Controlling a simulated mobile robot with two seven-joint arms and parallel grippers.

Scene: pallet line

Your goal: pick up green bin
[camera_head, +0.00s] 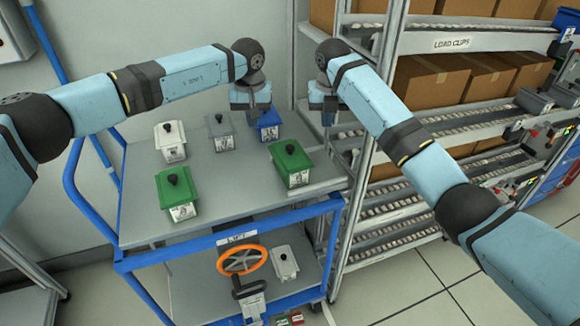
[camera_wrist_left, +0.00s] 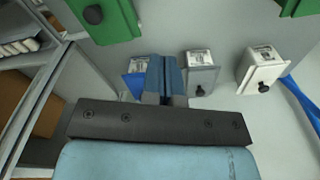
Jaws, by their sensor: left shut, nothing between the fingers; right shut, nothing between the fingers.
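Two green bins with lids and black knobs stand on the cart's grey top. One green bin (camera_head: 177,196) is at the front left; the other green bin (camera_head: 291,166) is at the right. They also show at the top of the left wrist view, the right-hand one (camera_wrist_left: 120,20) at the left and the front-left one (camera_wrist_left: 300,7) cut off at the corner. My left gripper (camera_head: 252,112) is shut and empty above the cart's back, partly in front of the blue bin. It also shows in the left wrist view (camera_wrist_left: 166,75). My right gripper (camera_head: 326,117) is shut and empty near the rack post.
A white bin (camera_head: 171,142), a grey bin (camera_head: 219,132) and a blue bin (camera_head: 269,124) stand along the cart's back. The blue cart frame (camera_head: 215,240) has an orange wheel (camera_head: 242,260) at its front. A roller rack with cardboard boxes (camera_head: 440,78) stands close at the right.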

